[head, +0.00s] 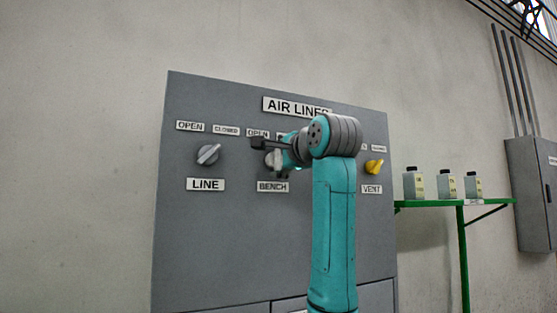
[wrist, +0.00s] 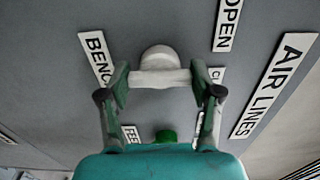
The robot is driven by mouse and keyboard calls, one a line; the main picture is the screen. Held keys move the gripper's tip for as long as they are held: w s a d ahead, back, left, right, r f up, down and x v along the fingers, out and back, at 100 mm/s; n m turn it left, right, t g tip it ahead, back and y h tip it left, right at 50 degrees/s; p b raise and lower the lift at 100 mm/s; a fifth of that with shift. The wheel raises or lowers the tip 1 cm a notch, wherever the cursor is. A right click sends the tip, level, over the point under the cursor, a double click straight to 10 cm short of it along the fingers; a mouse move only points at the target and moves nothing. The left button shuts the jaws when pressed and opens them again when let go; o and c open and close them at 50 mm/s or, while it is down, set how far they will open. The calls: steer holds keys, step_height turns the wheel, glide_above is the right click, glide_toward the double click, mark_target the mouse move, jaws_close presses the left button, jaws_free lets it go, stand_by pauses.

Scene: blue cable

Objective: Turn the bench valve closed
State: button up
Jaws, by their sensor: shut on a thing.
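The bench valve (head: 271,159) is a pale grey knob on the grey panel, above the BENCH label (head: 272,187). My wrist and gripper hide part of it in the head view. In the wrist view its round hub and pale crossbar (wrist: 158,60) show clearly. My gripper (wrist: 160,79) is shut on the crossbar, one finger against each end. The OPEN label (wrist: 228,24) is in plain view in the wrist view. The CLOSED label (wrist: 217,76) is mostly hidden behind the right-hand finger.
The line valve (head: 208,154), grey, is left of the bench valve. The yellow vent valve (head: 375,166) is right of my arm. A green piece (wrist: 165,136) shows between my fingers' bases. A green shelf (head: 440,203) with bottles stands at right.

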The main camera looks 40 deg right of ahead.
steer(key=m, duration=0.4)
steer(key=shift+m, duration=2.2)
steer(key=o, duration=1.2)
steer(key=shift+c, duration=0.2)
steer(key=v, duration=1.2)
